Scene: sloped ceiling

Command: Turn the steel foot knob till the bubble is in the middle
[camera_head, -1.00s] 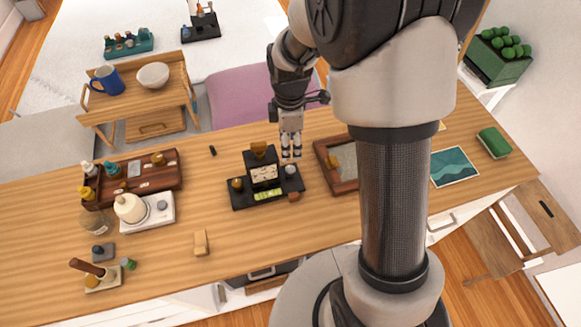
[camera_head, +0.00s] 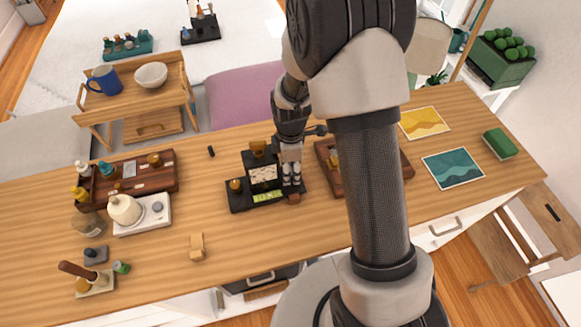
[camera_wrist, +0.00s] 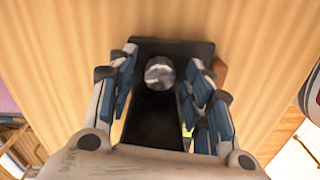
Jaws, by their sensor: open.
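A black instrument base (camera_head: 240,199) stands on the wooden table with a pale-faced block, brass knobs and a yellow-green bubble vial (camera_head: 267,196) at its front. Where the bubble sits in the vial is too small to tell. My gripper (camera_head: 291,182) is over the right end of the base and hides the steel foot knob in the head view. In the wrist view the steel knob (camera_wrist: 159,73) shows as a round grey top between the open fingers of my gripper (camera_wrist: 160,88), apart from both. A brown knob (camera_head: 294,198) sits beside the base's right front corner.
A wooden-framed tray (camera_head: 326,160) lies close to the right of the base, partly behind my arm. A small wooden block (camera_head: 197,246) is at the front left.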

